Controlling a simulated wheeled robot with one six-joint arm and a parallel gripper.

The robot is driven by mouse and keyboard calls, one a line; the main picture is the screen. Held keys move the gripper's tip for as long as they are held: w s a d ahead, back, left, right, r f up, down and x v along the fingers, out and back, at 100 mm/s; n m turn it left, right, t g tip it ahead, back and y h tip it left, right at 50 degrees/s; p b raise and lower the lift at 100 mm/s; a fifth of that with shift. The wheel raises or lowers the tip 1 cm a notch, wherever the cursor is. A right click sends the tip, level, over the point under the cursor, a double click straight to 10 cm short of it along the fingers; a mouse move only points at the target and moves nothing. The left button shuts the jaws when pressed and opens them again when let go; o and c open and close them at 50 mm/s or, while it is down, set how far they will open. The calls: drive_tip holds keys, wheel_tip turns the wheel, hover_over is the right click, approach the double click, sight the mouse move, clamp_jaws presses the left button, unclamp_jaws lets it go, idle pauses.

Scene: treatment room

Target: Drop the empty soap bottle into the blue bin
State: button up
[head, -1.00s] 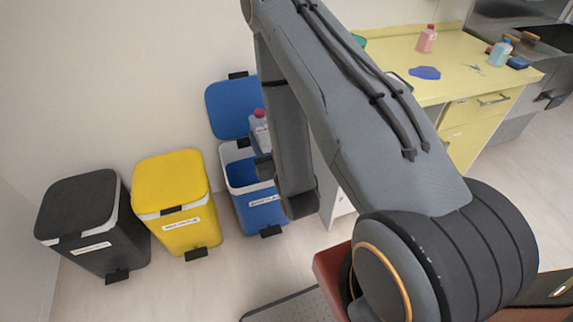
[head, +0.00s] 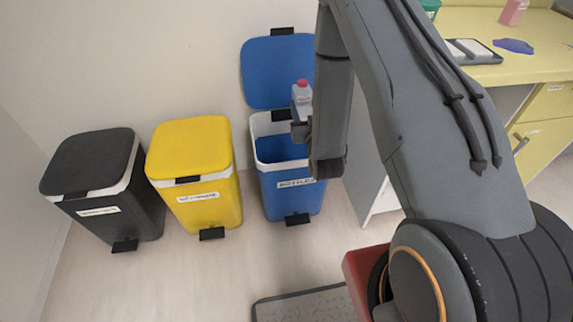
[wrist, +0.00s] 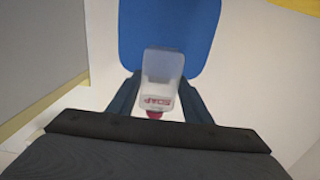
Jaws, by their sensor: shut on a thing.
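The soap bottle (head: 302,94) is pale and clear with a red cap, and a red SOAP label shows in the wrist view (wrist: 162,82). My gripper (wrist: 158,102) is shut on it, one finger on each side; it also shows in the head view (head: 300,115), partly hidden by my arm. The bottle is above the blue bin (head: 292,202), near the back of its opening and in front of the raised blue lid (head: 275,72). The bin has a white rim and a label reading BOTTLES. Its opening is partly hidden by my arm.
A yellow bin (head: 200,205) and a dark grey bin (head: 125,215) stand to the left, both lids closed. A yellow counter (head: 480,75) at the right holds a tray (head: 472,52), a pink bottle (head: 513,12) and a blue patch (head: 513,46).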

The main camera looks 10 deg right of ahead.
drive_tip(key=w+f+b, duration=0.6)
drive_tip(key=f+b, duration=0.3)
drive_tip(key=w+f+b, duration=0.6)
drive_tip(key=f+b, duration=0.3)
drive_tip(key=shift+w, duration=0.1)
drive_tip(key=o, duration=1.1)
drive_tip(key=s+p, duration=0.1)
drive_tip(key=s, duration=0.6)
drive_tip(key=shift+s, duration=0.4)
